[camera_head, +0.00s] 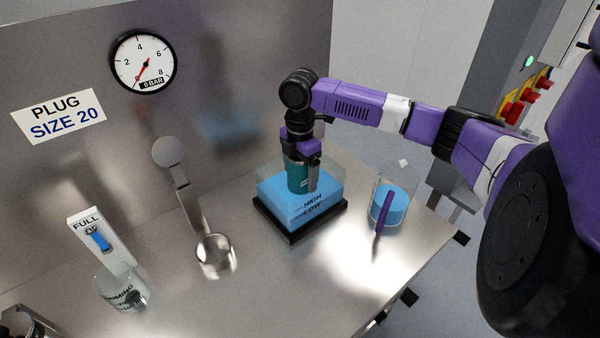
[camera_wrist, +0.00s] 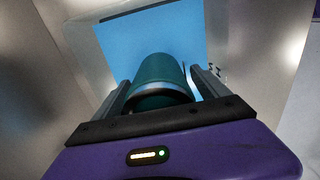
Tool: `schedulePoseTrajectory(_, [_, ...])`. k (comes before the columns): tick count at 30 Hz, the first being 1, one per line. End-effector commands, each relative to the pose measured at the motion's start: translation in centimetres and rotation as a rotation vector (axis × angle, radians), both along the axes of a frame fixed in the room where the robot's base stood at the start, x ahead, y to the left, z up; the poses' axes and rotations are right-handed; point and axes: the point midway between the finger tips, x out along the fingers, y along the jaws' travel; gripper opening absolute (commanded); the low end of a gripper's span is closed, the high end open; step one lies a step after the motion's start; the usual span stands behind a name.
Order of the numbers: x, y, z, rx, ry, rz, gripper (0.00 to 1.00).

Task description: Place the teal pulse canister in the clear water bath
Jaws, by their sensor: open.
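The teal canister (camera_head: 297,177) stands upright inside the clear water bath (camera_head: 330,190), with its lower part at the blue water. The bath has HIGH and LOW marks on its front and sits on a black base. My gripper (camera_head: 304,162) points down over the bath, with its fingers on either side of the canister. In the wrist view the canister (camera_wrist: 158,82) is between the two fingers, and a gap shows beside the right finger. The gripper is open. Whether the canister's bottom touches the bath floor is hidden.
A clear beaker of blue liquid (camera_head: 392,205) with a purple stick (camera_head: 383,212) stands right of the bath. A metal cup (camera_head: 214,257) with an open round lid is to the left. A FULL switch panel (camera_head: 101,240) and a glass jar (camera_head: 122,292) stand farther left.

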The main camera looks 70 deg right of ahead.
Motion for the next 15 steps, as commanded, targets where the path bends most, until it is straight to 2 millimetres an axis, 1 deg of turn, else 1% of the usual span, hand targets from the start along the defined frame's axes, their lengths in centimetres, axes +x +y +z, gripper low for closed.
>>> schedulePoseTrajectory(5, [0.1, -0.1, 1.2, -0.002, -0.003, -0.001, 0.85])
schedulePoseTrajectory(8, [0.1, 0.0, 2.9, -0.003, -0.003, 0.001, 0.85])
schedulePoseTrajectory(15, [0.1, 0.0, 7.9, -0.003, -0.003, 0.002, 0.85])
